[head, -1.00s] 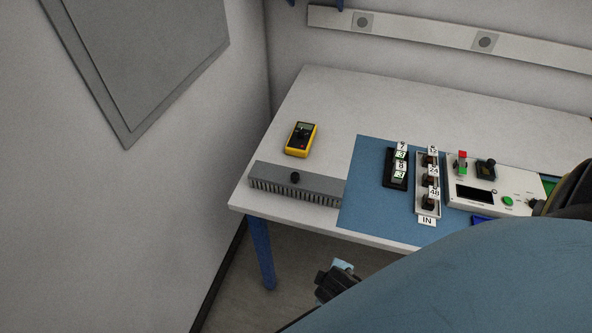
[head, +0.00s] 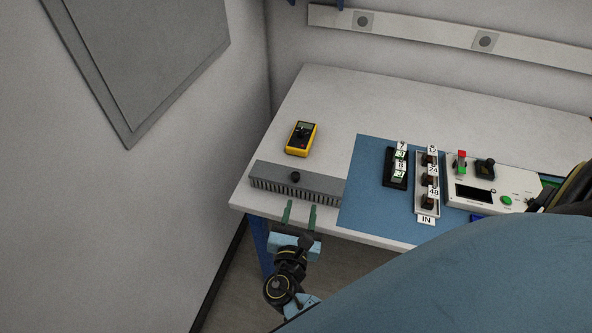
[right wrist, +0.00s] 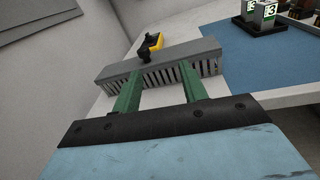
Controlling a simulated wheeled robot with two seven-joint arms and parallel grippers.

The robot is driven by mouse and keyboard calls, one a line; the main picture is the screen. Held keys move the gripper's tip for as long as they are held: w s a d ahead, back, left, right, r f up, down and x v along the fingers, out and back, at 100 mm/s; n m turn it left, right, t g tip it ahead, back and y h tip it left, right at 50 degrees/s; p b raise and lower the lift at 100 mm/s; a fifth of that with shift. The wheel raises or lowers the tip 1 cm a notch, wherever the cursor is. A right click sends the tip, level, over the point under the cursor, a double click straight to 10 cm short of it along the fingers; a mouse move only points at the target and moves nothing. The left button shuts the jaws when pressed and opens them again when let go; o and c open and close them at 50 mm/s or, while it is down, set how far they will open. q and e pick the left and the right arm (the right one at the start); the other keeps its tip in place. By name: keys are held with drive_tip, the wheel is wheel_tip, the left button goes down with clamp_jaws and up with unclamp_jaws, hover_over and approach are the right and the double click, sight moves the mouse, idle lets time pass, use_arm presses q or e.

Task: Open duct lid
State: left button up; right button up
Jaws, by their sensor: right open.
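The grey wiring duct (head: 272,187) with slotted sides lies along the front left of the table. Its flat grey lid (head: 325,183) is on top and looks closed, with a black knob (head: 296,177) near the middle. My right gripper (head: 300,215) is open and empty, just in front of the duct at the table's front edge. In the right wrist view its two green fingers (right wrist: 161,90) point at the slotted front (right wrist: 170,77), and the knob (right wrist: 145,57) stands beyond them. I cannot tell whether the fingertips touch the duct. My left gripper is not in view.
A yellow multimeter (head: 301,138) lies behind the duct. A blue mat (head: 365,205) right of it carries a black display block (head: 396,168), a switch strip (head: 428,205) and a white control box (head: 480,200). White table (head: 335,100) is clear behind; a wall stands left.

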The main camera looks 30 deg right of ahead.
sight(295, 179)
drive_tip(key=w+d+n, duration=0.1)
drive_tip(key=w+d, duration=0.1)
drive_tip(key=w, duration=0.1)
drive_tip(key=w+d+t, duration=0.1)
drive_tip(key=w+d, duration=0.1)
drive_tip(key=w, duration=0.2)
drive_tip(key=w+d+n+y, duration=0.1)
drive_tip(key=w+d, duration=0.1)
drive_tip(key=w, duration=0.2)
drive_tip(key=shift+w+d+n, duration=0.15)
drive_tip(key=shift+w+n, duration=0.1)
drive_tip(key=shift+n, duration=0.05)
clamp_jaws()
